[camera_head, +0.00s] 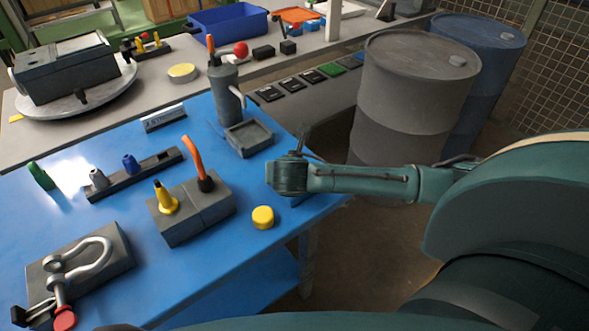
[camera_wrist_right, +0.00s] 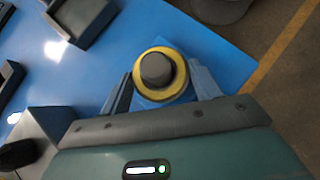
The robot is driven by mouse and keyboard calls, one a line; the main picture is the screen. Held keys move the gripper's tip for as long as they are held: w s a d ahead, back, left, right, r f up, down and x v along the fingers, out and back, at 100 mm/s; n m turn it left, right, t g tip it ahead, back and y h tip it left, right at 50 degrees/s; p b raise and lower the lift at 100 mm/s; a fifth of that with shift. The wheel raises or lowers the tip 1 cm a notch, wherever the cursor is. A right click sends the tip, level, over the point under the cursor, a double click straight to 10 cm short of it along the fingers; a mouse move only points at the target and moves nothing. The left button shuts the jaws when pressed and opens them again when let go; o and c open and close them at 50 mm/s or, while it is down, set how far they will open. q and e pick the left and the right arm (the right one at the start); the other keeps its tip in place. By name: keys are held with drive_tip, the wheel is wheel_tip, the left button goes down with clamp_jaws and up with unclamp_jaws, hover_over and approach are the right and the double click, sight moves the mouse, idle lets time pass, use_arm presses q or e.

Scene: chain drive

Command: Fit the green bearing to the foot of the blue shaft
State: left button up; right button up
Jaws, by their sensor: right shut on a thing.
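A small green piece (camera_head: 40,176), seemingly the green bearing, stands on the blue table at the left. A dark rack (camera_head: 135,174) beside it carries a grey piece (camera_head: 98,178) and a blue piece (camera_head: 130,163); I cannot tell whether the blue one is the shaft. My right gripper (camera_head: 290,190) is above the table's right edge. In the right wrist view its fingers (camera_wrist_right: 163,88) flank a yellow ring (camera_wrist_right: 141,83) around a grey round core (camera_wrist_right: 155,69). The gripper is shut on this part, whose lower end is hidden. My left gripper is out of view.
A grey block (camera_head: 190,210) with a yellow cone and orange handle stands mid-table. A yellow disc (camera_head: 262,217) lies near the right gripper. A grey cylinder (camera_head: 226,95) and tray (camera_head: 249,138) stand behind. A shackle (camera_head: 85,255) on a block is front left. Drums (camera_head: 412,95) stand beyond.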

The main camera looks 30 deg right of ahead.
drive_tip(key=shift+f, duration=0.2)
drive_tip(key=o, duration=1.3)
drive_tip(key=shift+f, duration=0.1)
drive_tip(key=v, duration=1.3)
drive_tip(key=shift+s+a, duration=0.15)
